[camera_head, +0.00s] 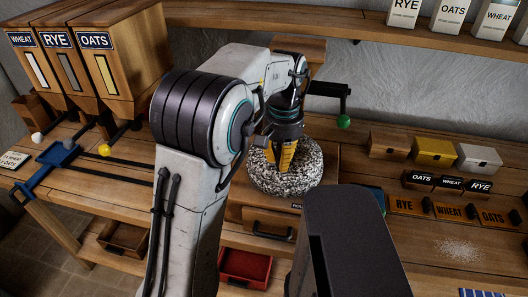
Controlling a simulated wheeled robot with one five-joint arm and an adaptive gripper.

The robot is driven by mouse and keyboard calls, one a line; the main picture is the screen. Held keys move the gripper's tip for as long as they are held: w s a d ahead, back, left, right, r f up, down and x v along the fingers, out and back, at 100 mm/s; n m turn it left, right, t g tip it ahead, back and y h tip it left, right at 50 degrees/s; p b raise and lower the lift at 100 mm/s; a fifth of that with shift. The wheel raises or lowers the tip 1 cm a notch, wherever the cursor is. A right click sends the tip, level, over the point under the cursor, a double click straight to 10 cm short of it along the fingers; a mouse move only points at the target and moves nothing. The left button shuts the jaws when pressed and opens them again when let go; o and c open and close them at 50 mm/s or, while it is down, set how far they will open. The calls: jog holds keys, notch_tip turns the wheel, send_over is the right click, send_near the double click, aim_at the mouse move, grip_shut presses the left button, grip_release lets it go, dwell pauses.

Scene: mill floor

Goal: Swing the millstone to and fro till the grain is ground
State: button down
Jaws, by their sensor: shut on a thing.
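The millstone (312,178), a thick round speckled black-and-white stone, sits on the wooden bench in the middle of the view. My gripper (284,168), dark with yellow-orange fingers, reaches down onto the top of the stone from above. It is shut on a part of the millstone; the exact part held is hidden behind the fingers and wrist. My arm covers the stone's left and rear surroundings. No grain or flour can be made out at the stone.
A black crank with a green knob (343,121) stands behind the stone. Wheat, rye and oats hoppers (130,60) are at the left. Small boxes (433,153) and labelled blocks line the bench at right, near a pale powder patch (457,249). A red tray (245,266) lies below.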

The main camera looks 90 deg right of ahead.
aim_at(300, 169)
jog(key=s+n+p, duration=0.1)
jog(key=n, duration=0.1)
jog(key=s+n, duration=0.1)
jog(key=n, duration=0.1)
jog(key=shift+s+a+p, duration=0.2)
jog(key=shift+s+p, duration=0.2)
jog(key=shift+s+d+f+n+p, duration=0.15)
jog(key=shift+s+n+p, duration=0.3)
jog(key=shift+n, duration=0.45)
jog(key=shift+s+d+r+n+p, duration=0.2)
jog(key=shift+s+n, duration=0.3)
jog(key=shift+n, duration=0.4)
jog(key=c, duration=1.1)
grip_release()
jog(key=shift+s, duration=0.1)
notch_tip(300, 169, up, 12)
